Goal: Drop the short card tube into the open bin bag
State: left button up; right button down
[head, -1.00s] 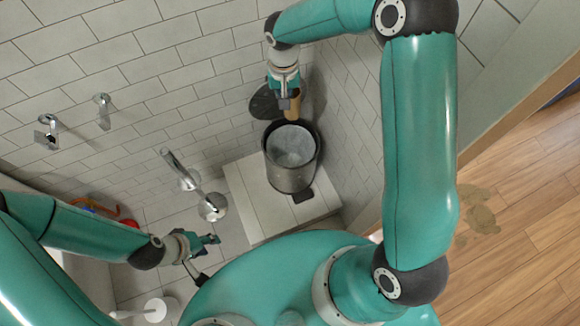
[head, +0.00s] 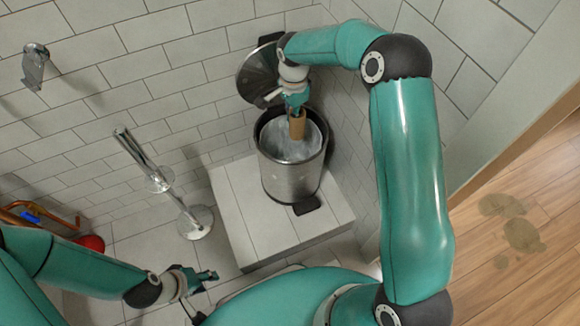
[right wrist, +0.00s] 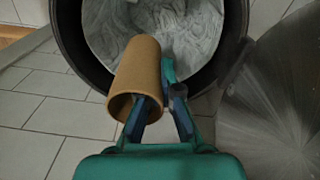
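The short brown card tube (head: 297,125) is in my right gripper (head: 296,106), over the mouth of the bin. In the right wrist view, the tube (right wrist: 138,78) is gripped at its near end, with one finger (right wrist: 140,118) inside it and the other against its outside. Its far end overlaps the pale bin bag (right wrist: 185,25). The round metal bin (head: 285,178) stands with its lid up, and the bag (head: 308,145) lines its mouth. My left gripper (head: 202,292) is low at the left, empty, with its fingers apart.
The raised bin lid (head: 257,72) is close behind my right gripper. The bin stands on a tiled ledge (head: 235,215). A metal stand (head: 190,215) is left of the ledge. Tiled walls close in the back and right.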

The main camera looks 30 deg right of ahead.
jog(key=shift+f+b, duration=1.9)
jog(key=shift+f, duration=1.1)
jog(key=c, duration=1.2)
grip_release()
jog(key=shift+c, duration=0.2)
jog(key=shift+r, duration=0.1)
notch_tip(320, 180, up, 12)
jog(key=shift+f, duration=0.1)
